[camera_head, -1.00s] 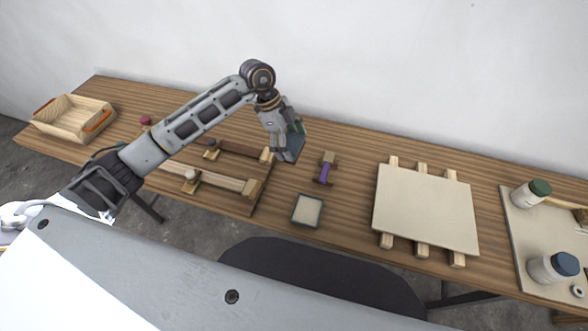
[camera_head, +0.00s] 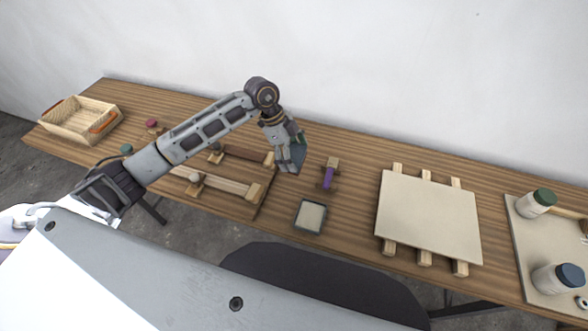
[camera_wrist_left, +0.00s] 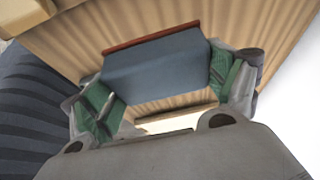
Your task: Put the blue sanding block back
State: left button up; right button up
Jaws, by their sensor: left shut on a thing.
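The blue sanding block (camera_wrist_left: 157,68) is held between the green-padded fingers of my left gripper (camera_wrist_left: 160,92), with a reddish-brown strip along its far edge in the left wrist view. In the head view the left gripper (camera_head: 291,156) is shut on the block (camera_head: 299,158), above the bench at the middle, just right of the wooden rails. The fingers partly cover the block. I cannot tell how far it is above the bench. A small dark-rimmed tray (camera_head: 297,215) with a pale inside lies nearer the front edge. My right gripper is not in view.
A purple-handled tool (camera_head: 328,178) lies right of the gripper. Wooden rails (camera_head: 228,186) lie under my left arm. A pale board (camera_head: 430,215) on slats stands right, then a mat with jars (camera_head: 535,203). A wooden basket (camera_head: 80,119) stands far left.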

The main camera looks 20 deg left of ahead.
pick_arm(q)
jog(key=shift+f, duration=1.8)
jog(key=shift+f+p, duration=0.3)
jog(key=shift+f, duration=1.55)
jog(key=shift+f, duration=0.15)
jog(key=o, duration=0.7)
jog(key=b+v, duration=0.1)
jog(key=v, duration=1.1)
